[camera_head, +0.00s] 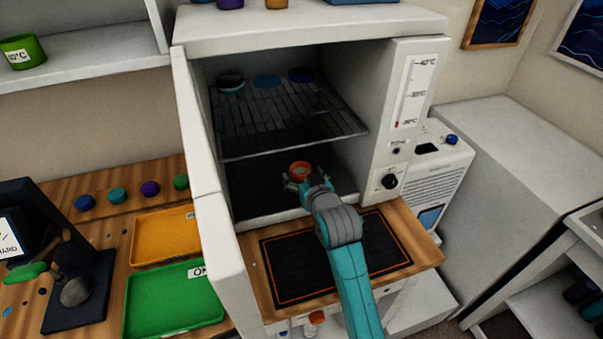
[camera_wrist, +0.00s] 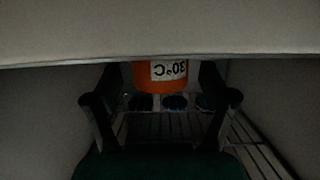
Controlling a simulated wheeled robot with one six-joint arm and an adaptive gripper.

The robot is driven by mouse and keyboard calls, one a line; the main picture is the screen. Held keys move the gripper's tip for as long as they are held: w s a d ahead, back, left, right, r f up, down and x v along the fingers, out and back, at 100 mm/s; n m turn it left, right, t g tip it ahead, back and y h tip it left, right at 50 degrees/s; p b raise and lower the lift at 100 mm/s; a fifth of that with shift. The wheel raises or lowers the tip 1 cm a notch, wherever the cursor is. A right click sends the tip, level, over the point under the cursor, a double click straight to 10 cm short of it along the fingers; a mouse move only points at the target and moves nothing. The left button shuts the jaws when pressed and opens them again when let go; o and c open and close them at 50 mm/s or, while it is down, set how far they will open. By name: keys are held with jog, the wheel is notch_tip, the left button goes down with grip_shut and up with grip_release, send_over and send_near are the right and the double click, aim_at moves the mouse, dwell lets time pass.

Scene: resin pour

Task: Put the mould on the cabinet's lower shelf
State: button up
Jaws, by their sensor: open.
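The orange mould (camera_head: 300,168) stands inside the open white cabinet (camera_head: 315,20), low down over the dark lower shelf (camera_head: 262,190), below the wire rack. In the wrist view the orange mould (camera_wrist: 160,83) shows a white 30°C label, upside down. My gripper (camera_head: 307,184) reaches in through the cabinet's open front. Its fingers are spread, and in the wrist view my gripper (camera_wrist: 160,92) has a gap on each side of the mould. The mould's base is hidden, so its contact with the shelf is unclear.
The wire rack (camera_head: 290,115) above my gripper holds three small moulds at its back. The open door (camera_head: 205,165) stands to the left. A black mat (camera_head: 290,277) lies before the cabinet. Orange (camera_head: 165,235) and green (camera_head: 175,299) trays lie left.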

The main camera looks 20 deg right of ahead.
jog(key=v, duration=1)
